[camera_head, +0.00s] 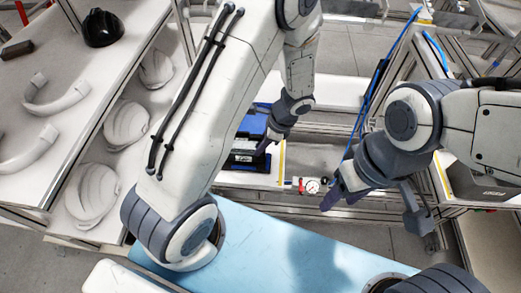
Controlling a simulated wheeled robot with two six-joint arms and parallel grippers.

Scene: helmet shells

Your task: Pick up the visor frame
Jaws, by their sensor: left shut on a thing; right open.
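My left gripper (268,141) reaches down at a blue and black item (246,157) in the middle of the view. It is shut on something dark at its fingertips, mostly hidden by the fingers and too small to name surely. My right gripper (372,202) is open and empty, above the bench right of the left gripper. Two white curved bands, one farther back (58,104) and one nearer (24,152), lie on the left shelf top, away from both grippers. I cannot tell whether either is the visor frame.
A black helmet shell (103,28) stands on the left shelf top. White helmet shells (92,192) sit on the lower shelf. A small round gauge (312,186) and a blue hose (372,85) are near the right gripper. A light blue surface (270,245) in front is clear.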

